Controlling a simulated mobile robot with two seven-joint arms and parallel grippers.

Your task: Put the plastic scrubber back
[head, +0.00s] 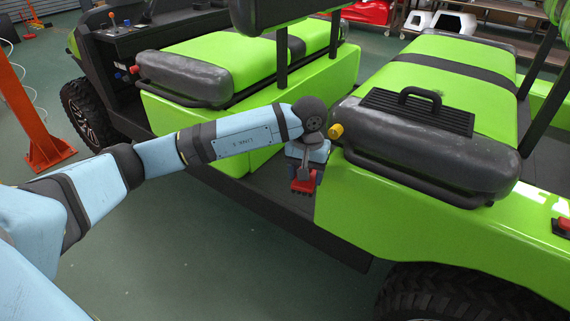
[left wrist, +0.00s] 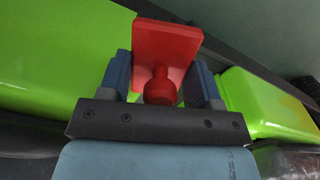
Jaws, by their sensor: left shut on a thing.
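My left gripper (head: 305,173) hangs fingers-down in the gap between the two green seat blocks of the cart, above the dark floor panel. It is shut on a red piece, which looks like the plastic scrubber (head: 303,187). In the left wrist view, the two blue fingers of the gripper (left wrist: 162,82) hold the scrubber (left wrist: 168,48) by its round knob, with the flat red plate beyond the fingertips. The scrubber appears clear of the cart surfaces, though the exact gap cannot be told. My right gripper is not in view.
A black ribbed plate with a handle (head: 420,108) lies on the near green seat (head: 460,80). A small red-topped black piece (head: 562,226) sits at the right edge. Dark posts (head: 282,50) rise from the cart. An orange stand (head: 35,125) is at the left; floor between is clear.

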